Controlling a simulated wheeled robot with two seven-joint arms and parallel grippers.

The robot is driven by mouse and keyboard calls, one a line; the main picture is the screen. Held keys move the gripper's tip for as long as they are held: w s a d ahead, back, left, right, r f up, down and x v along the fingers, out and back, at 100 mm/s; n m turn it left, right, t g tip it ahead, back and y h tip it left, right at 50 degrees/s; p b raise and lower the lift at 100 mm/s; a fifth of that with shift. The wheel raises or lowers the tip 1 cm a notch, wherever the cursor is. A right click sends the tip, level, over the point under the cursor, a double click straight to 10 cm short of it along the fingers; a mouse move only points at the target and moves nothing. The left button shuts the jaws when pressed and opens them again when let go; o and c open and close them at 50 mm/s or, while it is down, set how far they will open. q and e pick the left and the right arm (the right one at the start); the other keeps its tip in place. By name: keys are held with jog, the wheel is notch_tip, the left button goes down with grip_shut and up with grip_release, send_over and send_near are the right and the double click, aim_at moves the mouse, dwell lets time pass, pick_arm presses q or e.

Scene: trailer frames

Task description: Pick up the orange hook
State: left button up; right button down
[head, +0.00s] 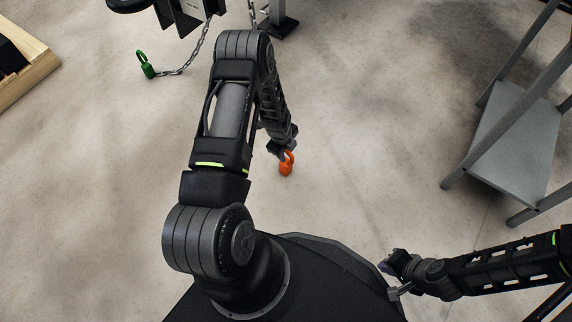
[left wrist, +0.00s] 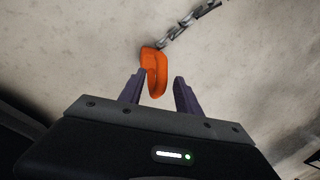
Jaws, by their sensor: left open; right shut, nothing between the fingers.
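The orange hook (head: 287,163) shows in the head view just below the end of my left arm. In the left wrist view the orange hook (left wrist: 153,72) is joined to a grey metal chain (left wrist: 178,31) at its upper end. My left gripper (left wrist: 157,92) is open, with the lower part of the hook between its fingertips, closer to the left finger. In the head view my left gripper (head: 280,150) partly covers the hook's top. My right gripper (head: 391,277) is shut and empty, far from the hook at lower right.
A green hook (head: 146,65) on a chain (head: 190,62) lies at upper left. A grey metal rack (head: 515,135) stands at the right. A wooden pallet or crate (head: 35,75) is at the left edge. Dark trailer parts (head: 180,15) are at the top. The concrete floor between is clear.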

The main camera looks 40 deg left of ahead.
dwell(0.5)
pick_arm(q)
grip_shut()
dwell(1.3)
